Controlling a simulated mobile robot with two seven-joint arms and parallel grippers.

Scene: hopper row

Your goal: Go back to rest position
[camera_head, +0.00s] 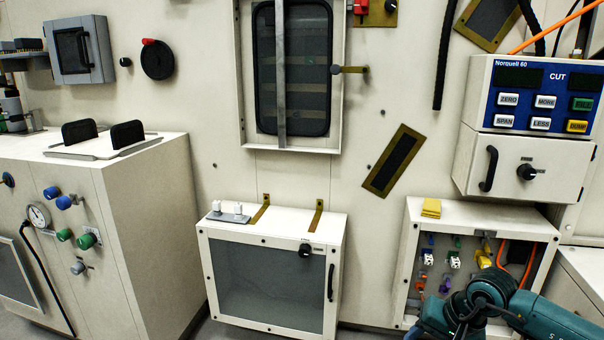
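My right arm (545,315), teal and black, comes in at the bottom right corner, in front of the lower part of an open cabinet. Its joints and links show, but I see no gripper fingers on it. My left arm and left gripper are out of view. No object is seen in a hand.
The open cabinet (411,250) holds coloured connectors and orange cables, with a yellow block (431,208) on top. A windowed box (270,285) stands at centre, a machine with knobs (150,210) at left. A control panel (543,95) juts out at upper right.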

